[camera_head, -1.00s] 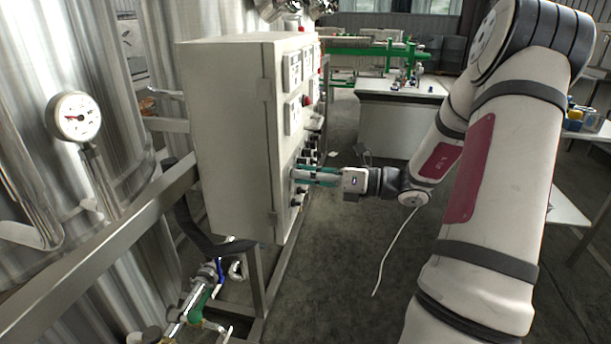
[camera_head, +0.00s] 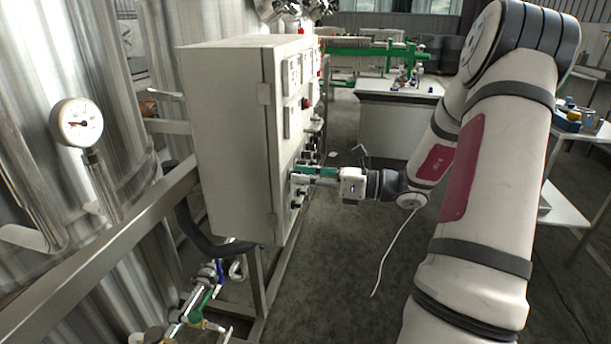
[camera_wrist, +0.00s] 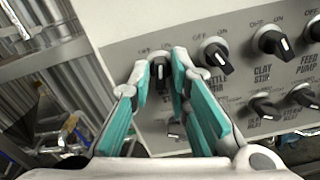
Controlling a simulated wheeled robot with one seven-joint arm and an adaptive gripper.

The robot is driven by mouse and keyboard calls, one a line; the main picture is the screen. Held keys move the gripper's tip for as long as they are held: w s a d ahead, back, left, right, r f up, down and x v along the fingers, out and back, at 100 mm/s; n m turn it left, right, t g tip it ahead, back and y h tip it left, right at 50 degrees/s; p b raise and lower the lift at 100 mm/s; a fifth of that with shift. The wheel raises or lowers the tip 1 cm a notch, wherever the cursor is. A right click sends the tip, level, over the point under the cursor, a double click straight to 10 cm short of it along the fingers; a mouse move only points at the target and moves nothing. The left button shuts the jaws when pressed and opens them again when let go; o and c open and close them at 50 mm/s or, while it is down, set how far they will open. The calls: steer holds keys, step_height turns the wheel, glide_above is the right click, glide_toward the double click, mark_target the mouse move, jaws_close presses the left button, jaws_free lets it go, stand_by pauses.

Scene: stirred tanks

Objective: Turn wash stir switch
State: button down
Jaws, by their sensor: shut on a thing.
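In the wrist view a black rotary switch (camera_wrist: 160,76) with a white pointer line sits between my fingers, at the left end of the upper row of switches. Its OFF/ON print is partly visible above it, but its name label is hidden by my fingers. The pointer line looks roughly upright in the picture. My gripper (camera_wrist: 160,80), with teal finger pads, is shut on this switch. In the head view my gripper (camera_head: 298,172) reaches the front of the grey control cabinet (camera_head: 228,130) from the right, and the switch itself is hidden there.
Beside the held switch is another knob (camera_wrist: 216,56), its label partly covered. The CLAY STIR knob (camera_wrist: 270,42) and FEED PUMP knob (camera_wrist: 312,30) lie further right. Lower knobs (camera_wrist: 262,106) sit close below. A pressure gauge (camera_head: 77,122) and metal rail stand left; the floor right of the cabinet is open.

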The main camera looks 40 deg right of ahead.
steer(key=n+b, duration=0.1)
steer(key=n, duration=0.7)
steer(key=shift+n, duration=0.3)
steer(key=shift+d+n, duration=0.1)
steer(key=shift+n, duration=0.2)
steer(key=c, duration=1.7)
jaws_free()
steer(key=v, duration=1.2)
